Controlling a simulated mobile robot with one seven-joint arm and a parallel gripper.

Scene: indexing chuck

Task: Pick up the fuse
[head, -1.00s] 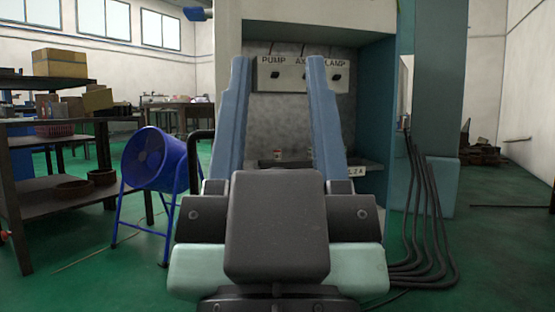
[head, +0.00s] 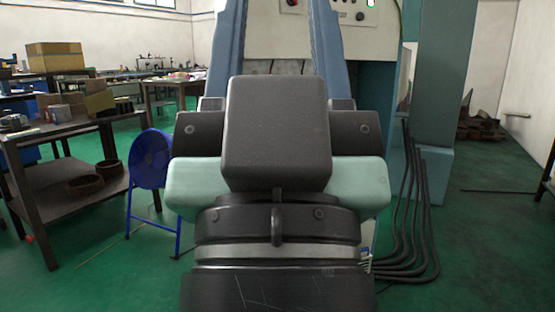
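I see no fuse in the head view; my gripper and wrist hide the lower part of the cabinet. My gripper (head: 278,12) points away from me in front of the cabinet (head: 371,75). Its two long blue-grey fingers stand wide apart, with nothing visible between them but the cabinet. The fingertips are cut off by the top edge of the picture.
The cabinet carries a panel with knobs and a lit green switch (head: 371,3). Black cables (head: 409,215) run down to the floor at right. Green floor lies open at right.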

